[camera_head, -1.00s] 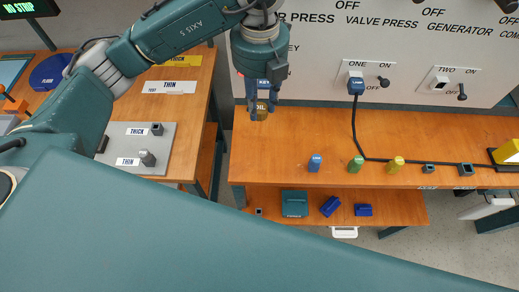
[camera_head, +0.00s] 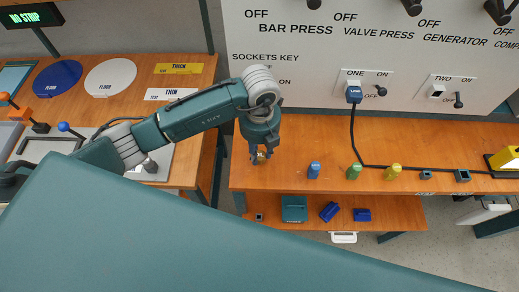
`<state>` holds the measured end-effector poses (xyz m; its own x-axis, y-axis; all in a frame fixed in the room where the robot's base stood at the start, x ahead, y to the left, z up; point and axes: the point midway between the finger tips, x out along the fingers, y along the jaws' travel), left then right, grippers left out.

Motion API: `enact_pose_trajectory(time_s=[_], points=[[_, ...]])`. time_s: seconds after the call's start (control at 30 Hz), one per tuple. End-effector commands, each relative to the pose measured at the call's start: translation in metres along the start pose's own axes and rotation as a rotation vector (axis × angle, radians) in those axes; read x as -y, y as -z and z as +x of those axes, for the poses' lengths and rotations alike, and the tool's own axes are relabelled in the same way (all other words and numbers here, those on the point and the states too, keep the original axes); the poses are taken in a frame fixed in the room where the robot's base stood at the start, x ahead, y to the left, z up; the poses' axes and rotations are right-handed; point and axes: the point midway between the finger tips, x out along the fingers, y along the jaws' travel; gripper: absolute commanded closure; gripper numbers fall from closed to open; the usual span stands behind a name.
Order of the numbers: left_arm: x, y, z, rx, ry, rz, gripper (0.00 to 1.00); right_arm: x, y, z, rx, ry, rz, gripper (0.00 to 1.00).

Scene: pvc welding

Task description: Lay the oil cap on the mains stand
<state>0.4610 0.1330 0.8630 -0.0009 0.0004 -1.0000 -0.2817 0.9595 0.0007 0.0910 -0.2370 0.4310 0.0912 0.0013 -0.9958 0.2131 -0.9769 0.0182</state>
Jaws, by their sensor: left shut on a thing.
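My left gripper (camera_head: 262,158) is shut on the small tan-brown oil cap (camera_head: 261,157), which shows only partly between the fingers. The gripper points down over the left end of the wooden stand (camera_head: 310,138) below the socket panel, which I take to be the mains stand. The cap is at or just above the stand's top; I cannot tell whether it touches. My right gripper is not in view.
A blue cap (camera_head: 314,170), a green cap (camera_head: 354,171) and a yellow cap (camera_head: 393,171) stand to the right on the same top. A black cable (camera_head: 356,130) hangs from socket one. A teal box (camera_head: 293,208) sits on the lower shelf.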

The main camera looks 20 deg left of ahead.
Motion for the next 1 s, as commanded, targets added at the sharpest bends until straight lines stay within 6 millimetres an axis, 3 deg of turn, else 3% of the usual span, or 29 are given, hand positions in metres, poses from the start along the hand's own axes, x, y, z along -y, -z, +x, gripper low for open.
enact_pose_trajectory(time_s=[0.4, 0.43, 0.5, 0.8, 1.0], points=[[0.0, 0.0, 0.008, 0.001, 0.0, 0.0, 1.0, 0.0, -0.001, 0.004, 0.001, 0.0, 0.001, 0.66], [0.0, 0.0, 0.007, 0.001, 0.0, 0.0, 0.67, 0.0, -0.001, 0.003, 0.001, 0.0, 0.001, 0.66], [0.0, 0.0, 0.006, 0.001, 0.0, 0.0, 0.53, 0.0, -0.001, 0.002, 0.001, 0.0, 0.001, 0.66], [0.0, -0.001, 0.005, 0.001, 0.0, 0.0, 0.52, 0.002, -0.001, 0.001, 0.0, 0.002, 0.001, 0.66], [0.001, -0.003, -0.014, 0.007, 0.003, 0.0, 0.52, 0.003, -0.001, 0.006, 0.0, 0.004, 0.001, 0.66]])
